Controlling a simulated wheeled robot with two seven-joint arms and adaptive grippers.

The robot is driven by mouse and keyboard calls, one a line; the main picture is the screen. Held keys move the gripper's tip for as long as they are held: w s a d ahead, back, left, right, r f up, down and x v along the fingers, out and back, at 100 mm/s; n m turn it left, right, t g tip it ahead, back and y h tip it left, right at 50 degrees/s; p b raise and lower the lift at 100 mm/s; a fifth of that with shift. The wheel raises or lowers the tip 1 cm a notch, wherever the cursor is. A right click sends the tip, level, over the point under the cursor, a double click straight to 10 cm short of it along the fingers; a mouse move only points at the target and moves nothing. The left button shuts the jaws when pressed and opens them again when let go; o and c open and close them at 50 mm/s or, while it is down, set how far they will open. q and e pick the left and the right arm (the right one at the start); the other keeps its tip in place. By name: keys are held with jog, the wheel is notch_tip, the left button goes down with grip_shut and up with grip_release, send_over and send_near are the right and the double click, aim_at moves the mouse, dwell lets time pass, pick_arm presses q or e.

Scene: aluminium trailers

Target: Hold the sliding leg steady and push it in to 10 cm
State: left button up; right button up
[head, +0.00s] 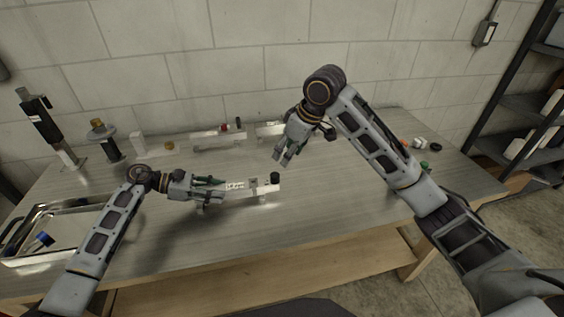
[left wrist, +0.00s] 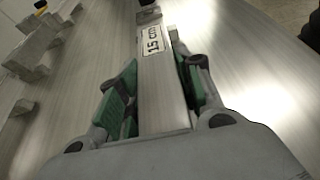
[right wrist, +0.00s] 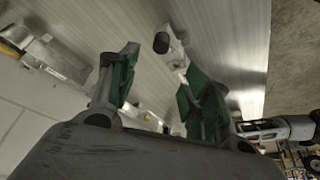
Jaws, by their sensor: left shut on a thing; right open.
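The sliding leg (head: 262,190) is a bright metal bar lying along the bench, with a black cap (head: 275,178) at its right end. A label reading 15 cm (left wrist: 153,42) shows on it in the left wrist view. My left gripper (head: 222,182) is shut on the bar left of the label, its green pads on both sides of it. My right gripper (head: 279,158) is open and empty, behind and above the capped end. In the right wrist view the black cap (right wrist: 161,42) shows beyond the open fingers, apart from them. The leg's left part is hidden by my left gripper.
Metal brackets (head: 218,138) stand along the back of the bench (head: 340,200). A metal tray (head: 60,212) lies at the left, near a black-topped post (head: 45,125). Small parts (head: 420,143) lie at the right.

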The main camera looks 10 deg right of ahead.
jog(key=w+a+r+n+t, duration=0.1)
jog(key=a+r, duration=0.2)
jog(key=r, duration=0.2)
jog(key=w+a+r, duration=0.2)
jog(key=r, duration=0.3)
jog(key=m+g+h, duration=0.1)
jog(key=g+h, duration=0.2)
jog(key=g, duration=0.1)
send_over(275, 175)
notch_tip(275, 175, down, 9)
jog(key=shift+f, duration=0.2)
jog(key=shift+w+f, duration=0.1)
jog(key=shift+f, duration=5.9)
